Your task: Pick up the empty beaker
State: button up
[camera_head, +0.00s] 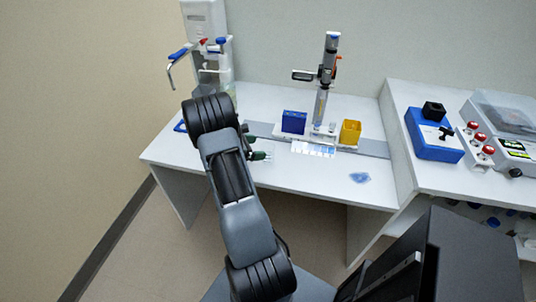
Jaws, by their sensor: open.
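My gripper (257,147) is over the left part of the white bench, at the far end of my arm, mostly hidden behind the arm's wrist. Its dark fingers show just right of the wrist, and it is open. I cannot make out the empty beaker for certain. A faint clear shape lies by the fingertips, too small and pale to name. A small clear vessel also stands by the foot of the upright grey column, right of the gripper and apart from it.
The white bench (300,178) holds a blue box (294,122), a yellow container (350,132), the grey column stand (323,100) and a blue patch (360,177). A dispenser stands back left. A blue device (433,135) sits on the right bench. The bench front is mostly clear.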

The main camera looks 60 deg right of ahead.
aim_at(274, 147)
jog(key=shift+p+x, duration=0.4)
jog(key=shift+x, duration=2.45)
jog(key=c, duration=1)
jog(key=shift+r, duration=0.1)
